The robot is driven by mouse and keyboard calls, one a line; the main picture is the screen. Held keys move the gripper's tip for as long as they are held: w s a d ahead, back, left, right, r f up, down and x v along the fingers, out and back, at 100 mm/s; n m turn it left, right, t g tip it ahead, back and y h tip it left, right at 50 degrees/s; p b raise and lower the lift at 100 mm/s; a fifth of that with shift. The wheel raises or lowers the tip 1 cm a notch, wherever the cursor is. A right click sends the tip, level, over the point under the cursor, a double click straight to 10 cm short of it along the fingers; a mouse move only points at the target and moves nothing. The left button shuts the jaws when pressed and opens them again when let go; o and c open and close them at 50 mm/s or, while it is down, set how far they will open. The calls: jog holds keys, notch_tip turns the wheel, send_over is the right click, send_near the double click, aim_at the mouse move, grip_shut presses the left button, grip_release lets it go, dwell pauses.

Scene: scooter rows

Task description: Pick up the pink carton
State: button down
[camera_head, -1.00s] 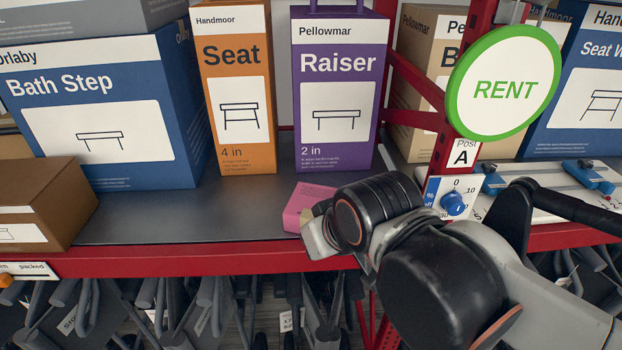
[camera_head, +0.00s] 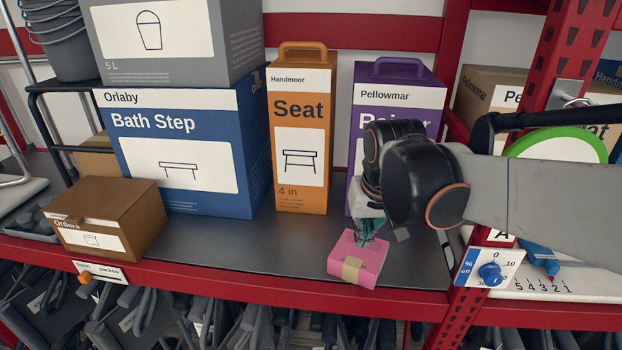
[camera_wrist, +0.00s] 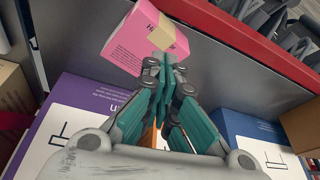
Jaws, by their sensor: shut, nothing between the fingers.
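The pink carton (camera_head: 357,258) sits on the grey shelf near its red front edge, with a beige patch of tape on its front. In the wrist view the pink carton (camera_wrist: 137,43) lies just beyond my fingertips. My gripper (camera_head: 368,236) is above and behind the carton in the head view, pointing down. In the wrist view my gripper (camera_wrist: 160,62) has its teal fingers pressed together with nothing between them. The fingertips overlap the carton's near edge in the picture; I cannot tell whether they touch it.
Behind stand a purple Raiser box (camera_head: 399,83), an orange Seat box (camera_head: 301,135) and a blue Bath Step box (camera_head: 188,160). A brown box (camera_head: 108,215) is at left. A red post (camera_head: 463,318) and dial panel (camera_head: 488,269) are at right. Shelf left of the carton is clear.

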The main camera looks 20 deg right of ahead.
jog(key=w+d+f+m+g+p, duration=0.3)
jog(key=w+d+p, duration=0.5)
jog(key=w+d, duration=0.6)
jog(key=shift+n+g, duration=0.3)
jog(key=shift+n, duration=0.1)
jog(key=f, duration=0.3)
jog(key=w+a+f, duration=0.1)
jog(key=f, duration=0.2)
jog(key=a+f, duration=0.1)
jog(key=f, duration=0.2)
jog(key=shift+w+a+b, duration=0.2)
jog(key=shift+w+b, duration=0.1)
jog(key=shift+s+a+f, duration=0.1)
jog(key=shift+s+f, duration=0.15)
jog(key=s, duration=0.1)
jog(key=s+a, duration=0.1)
jog(key=s, duration=0.1)
jog(key=shift+a+r, duration=0.1)
jog(key=shift+r, duration=0.05)
jog(key=shift+s+a, duration=0.1)
jog(key=shift+s, duration=0.05)
